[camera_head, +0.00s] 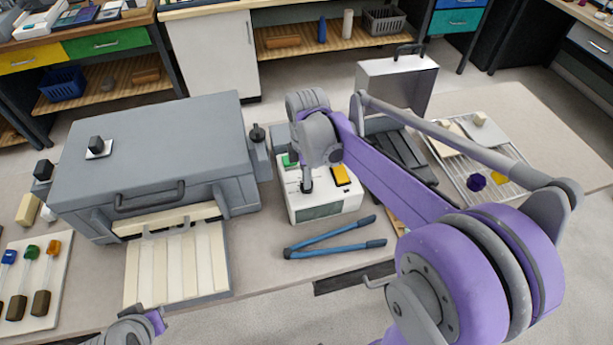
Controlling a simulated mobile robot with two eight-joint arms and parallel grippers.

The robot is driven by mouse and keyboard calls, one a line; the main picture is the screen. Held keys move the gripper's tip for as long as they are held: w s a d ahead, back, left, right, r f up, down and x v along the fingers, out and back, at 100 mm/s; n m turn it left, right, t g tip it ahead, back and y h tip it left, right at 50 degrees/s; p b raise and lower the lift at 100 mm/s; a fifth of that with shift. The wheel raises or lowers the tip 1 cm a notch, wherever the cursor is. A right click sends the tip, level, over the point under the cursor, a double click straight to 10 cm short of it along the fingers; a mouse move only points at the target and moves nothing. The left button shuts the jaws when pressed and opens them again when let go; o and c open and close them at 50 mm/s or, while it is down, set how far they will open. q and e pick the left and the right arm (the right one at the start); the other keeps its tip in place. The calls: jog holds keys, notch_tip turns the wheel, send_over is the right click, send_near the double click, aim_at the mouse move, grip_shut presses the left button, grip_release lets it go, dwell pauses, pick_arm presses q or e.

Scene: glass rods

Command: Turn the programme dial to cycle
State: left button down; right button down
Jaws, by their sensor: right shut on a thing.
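A white control box (325,207) stands on the table right of the big grey kiln-like box (150,150). A green button (289,160) and a yellow switch (341,175) show on its top. My right gripper (307,184) points down onto the top of this box, between the green button and the yellow switch. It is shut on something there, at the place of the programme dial. The wrist hides most of the dial, so its pointer and marks cannot be read. Only a piece of my left arm shows at the bottom left edge; its fingers are out of view.
Blue-handled tongs (335,237) lie in front of the control box. A tray of pale strips (228,284) sits before the grey box. A wire rack (456,178) and an upright grey case (425,80) stand to the right. The far right of the table is clear.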

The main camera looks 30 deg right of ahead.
jog(key=m+b, duration=0.1)
jog(key=m, duration=1.1)
jog(key=shift+b, duration=0.35)
jog(key=m, duration=0.7)
jog(key=shift+m, duration=0.3)
pick_arm(q)
jog(key=f, duration=0.1)
jog(key=s+f, duration=0.1)
jog(key=f, duration=0.1)
jog(key=shift+s+f+b, duration=0.3)
jog(key=shift+f+b, duration=0.05)
jog(key=shift+b, duration=0.05)
pick_arm(e)
jog(key=m, duration=0.6)
jog(key=shift+m, duration=0.3)
jog(key=c, duration=0.9)
grip_release()
